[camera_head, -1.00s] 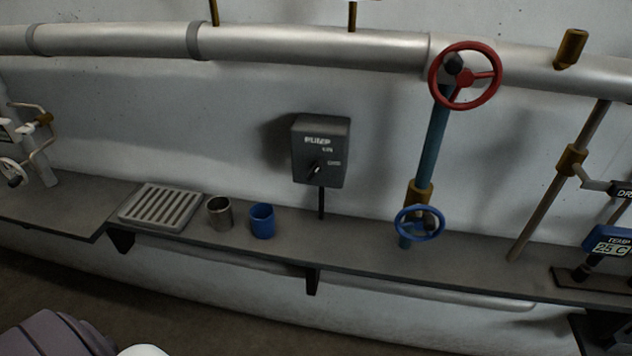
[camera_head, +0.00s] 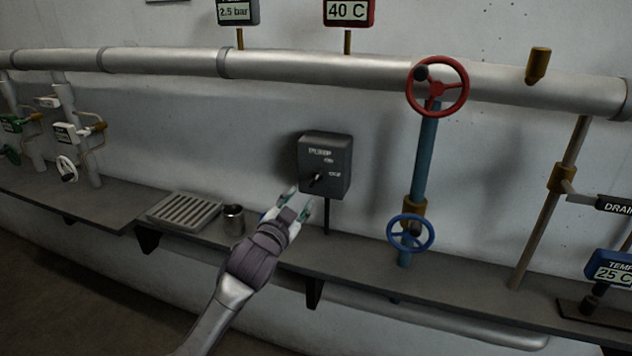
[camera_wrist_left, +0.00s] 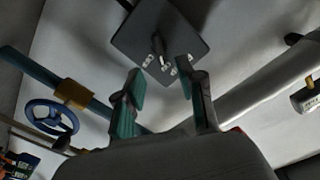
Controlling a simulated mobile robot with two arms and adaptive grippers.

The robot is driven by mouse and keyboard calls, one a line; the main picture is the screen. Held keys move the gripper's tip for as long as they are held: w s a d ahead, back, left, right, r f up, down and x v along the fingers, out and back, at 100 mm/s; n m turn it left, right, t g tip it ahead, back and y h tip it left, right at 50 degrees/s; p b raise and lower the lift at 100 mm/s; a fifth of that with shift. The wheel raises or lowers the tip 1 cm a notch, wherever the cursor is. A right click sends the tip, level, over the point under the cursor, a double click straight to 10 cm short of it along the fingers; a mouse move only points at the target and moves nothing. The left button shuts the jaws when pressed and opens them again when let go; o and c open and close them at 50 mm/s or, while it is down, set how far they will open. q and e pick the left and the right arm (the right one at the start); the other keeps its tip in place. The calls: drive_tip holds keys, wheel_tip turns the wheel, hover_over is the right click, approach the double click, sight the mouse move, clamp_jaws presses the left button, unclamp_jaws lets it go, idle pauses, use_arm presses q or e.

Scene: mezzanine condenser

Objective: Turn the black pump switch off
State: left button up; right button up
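The pump switch box (camera_head: 325,164) is dark grey and stands on a thin post above the shelf, with "PUMP" lettering. Its small black knob (camera_head: 314,181) sits low on the front face, tilted, and two small labels are beside it; I cannot read them surely. My left gripper (camera_head: 298,200) is just below and left of the box, fingers apart and empty. In the left wrist view, the gripper (camera_wrist_left: 160,88) points at the box (camera_wrist_left: 138,38), with the knob (camera_wrist_left: 157,43) beyond the gap between the fingertips, apart from them. My right gripper is not in view.
A red handwheel (camera_head: 437,86) and blue handwheel (camera_head: 410,233) are right of the box. A large pipe (camera_head: 300,68) runs above.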

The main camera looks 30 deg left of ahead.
sight(314, 182)
use_arm(q)
drive_tip(key=p+x, duration=0.1)
drive_tip(key=x, duration=1)
drive_tip(key=shift+w+d, duration=0.15)
drive_tip(key=shift+w, duration=0.05)
drive_tip(key=shift+c, duration=0.3)
clamp_jaws()
